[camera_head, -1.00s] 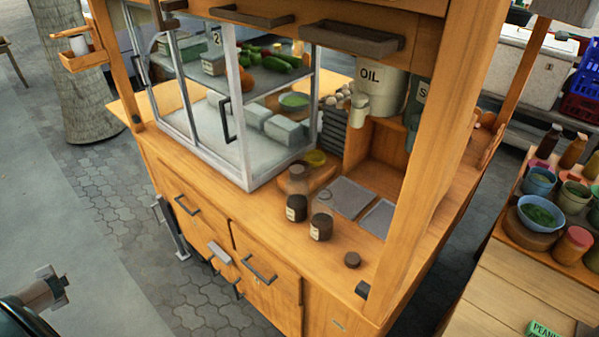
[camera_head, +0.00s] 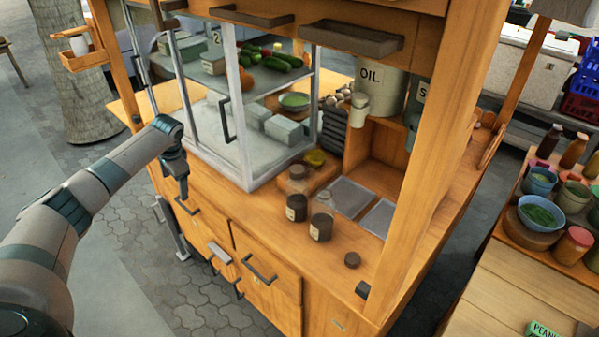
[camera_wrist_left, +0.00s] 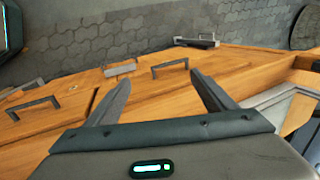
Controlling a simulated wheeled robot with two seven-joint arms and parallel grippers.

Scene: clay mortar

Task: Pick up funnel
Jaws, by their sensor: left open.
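I cannot make out a funnel for certain in either view. My left gripper (camera_head: 182,186) hangs pointing down in front of the cart's drawer front, left of the glass case, in the head view. In the left wrist view the left gripper (camera_wrist_left: 160,82) shows its two fingers spread apart with nothing between them; the wooden drawer front lies beyond. My right gripper does not show.
The wooden cart (camera_head: 262,225) carries a glass case (camera_head: 225,140), two dark jars (camera_head: 320,227) (camera_head: 296,207), metal trays (camera_head: 350,195) and an oil pot (camera_head: 378,92). A second table with bowls (camera_head: 541,214) stands at right. Paved floor is clear at lower left.

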